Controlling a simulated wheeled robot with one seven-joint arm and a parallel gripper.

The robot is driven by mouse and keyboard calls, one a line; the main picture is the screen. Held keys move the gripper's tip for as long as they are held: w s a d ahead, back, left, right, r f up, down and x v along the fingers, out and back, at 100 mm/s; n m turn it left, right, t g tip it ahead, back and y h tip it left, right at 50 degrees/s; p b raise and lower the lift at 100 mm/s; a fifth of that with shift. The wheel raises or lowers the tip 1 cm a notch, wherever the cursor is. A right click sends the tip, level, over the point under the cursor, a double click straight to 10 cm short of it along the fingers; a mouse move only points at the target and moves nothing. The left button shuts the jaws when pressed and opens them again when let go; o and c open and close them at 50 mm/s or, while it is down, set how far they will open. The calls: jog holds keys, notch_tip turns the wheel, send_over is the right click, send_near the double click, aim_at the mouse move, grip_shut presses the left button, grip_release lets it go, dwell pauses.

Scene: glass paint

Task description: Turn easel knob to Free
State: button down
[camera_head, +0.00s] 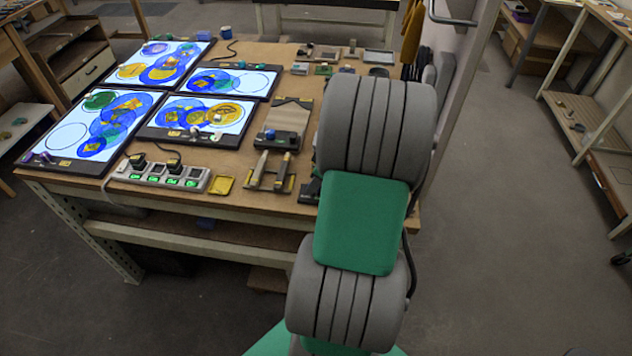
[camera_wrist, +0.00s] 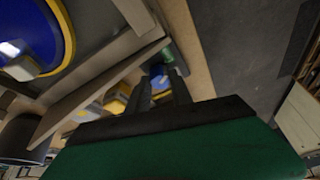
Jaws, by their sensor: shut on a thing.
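My gripper (camera_wrist: 166,88) shows in the wrist view as two dark fingers beyond a green and black palm. The fingers are close together around a small blue-green part (camera_wrist: 161,82). I cannot tell for sure that this part is the easel knob, and no label reading Free is legible.
The wooden workbench (camera_head: 262,205) carries several lit panels (camera_head: 110,125) with coloured discs at the left. A power strip (camera_head: 160,177), a yellow tray (camera_head: 224,185) and small tools lie along its front edge. Open floor (camera_head: 500,230) lies to the right.

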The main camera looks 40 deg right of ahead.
jog(key=shift+m, duration=0.3)
jog(key=m, duration=0.1)
jog(key=m+h+b, duration=0.1)
jog(key=m, duration=0.1)
jog(key=m+h+b, duration=0.1)
jog(key=m, duration=0.1)
jog(key=shift+a+f, duration=0.1)
jog(key=shift+a, duration=0.15)
jog(key=m+h+b, duration=0.1)
jog(key=m, duration=0.2)
jog(key=m+h+b, duration=0.1)
jog(key=m, duration=0.2)
jog(key=shift+a+g+h, duration=0.1)
jog(key=shift+g+h, duration=0.2)
jog(key=shift+m, duration=0.3)
jog(key=c, duration=1.1)
grip_release()
jog(key=shift+c, duration=0.2)
jog(key=shift+r, duration=0.2)
jog(key=v, duration=0.7)
jog(key=shift+r, duration=0.3)
jog(key=shift+s, duration=0.1)
